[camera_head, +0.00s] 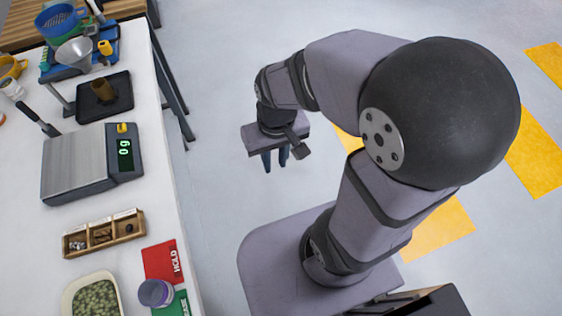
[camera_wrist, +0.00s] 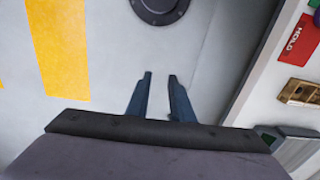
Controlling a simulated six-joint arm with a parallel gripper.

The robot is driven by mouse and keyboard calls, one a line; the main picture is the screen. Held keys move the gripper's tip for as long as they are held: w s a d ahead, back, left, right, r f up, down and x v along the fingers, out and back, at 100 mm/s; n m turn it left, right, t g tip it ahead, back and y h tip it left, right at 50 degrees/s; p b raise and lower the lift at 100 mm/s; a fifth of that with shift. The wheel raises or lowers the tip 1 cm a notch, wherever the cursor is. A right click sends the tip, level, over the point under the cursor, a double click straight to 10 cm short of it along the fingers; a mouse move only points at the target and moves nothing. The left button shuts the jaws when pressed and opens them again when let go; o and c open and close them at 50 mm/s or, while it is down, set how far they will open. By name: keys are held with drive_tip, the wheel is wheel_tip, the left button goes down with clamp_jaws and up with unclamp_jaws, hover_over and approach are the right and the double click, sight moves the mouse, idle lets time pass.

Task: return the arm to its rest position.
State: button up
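My gripper (camera_head: 276,162) hangs over the bare floor, to the right of the white table (camera_head: 165,185) and clear of its edge. In the wrist view my gripper (camera_wrist: 160,76) shows two blue-grey fingers with a gap between them, and only floor-coloured surface lies in that gap. It is open and holds nothing. My arm is bent at the elbow, with the wrist out to the left of my base.
On the table are a scale (camera_head: 92,162) reading 0 g, a wooden compartment tray (camera_head: 103,233), a red HOLD card (camera_head: 162,262), a purple cup (camera_head: 155,292) and a bowl of green pieces (camera_head: 95,300). Yellow floor markings (camera_head: 537,150) lie at the right. The floor around my gripper is clear.

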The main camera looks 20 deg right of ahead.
drive_tip(key=d, duration=0.1)
drive_tip(key=s+d, duration=0.2)
drive_tip(key=shift+s+d+f, duration=0.1)
drive_tip(key=shift+d+f, duration=0.05)
drive_tip(key=shift+f, duration=0.1)
drive_tip(key=shift+o, duration=0.5)
idle(1.3)
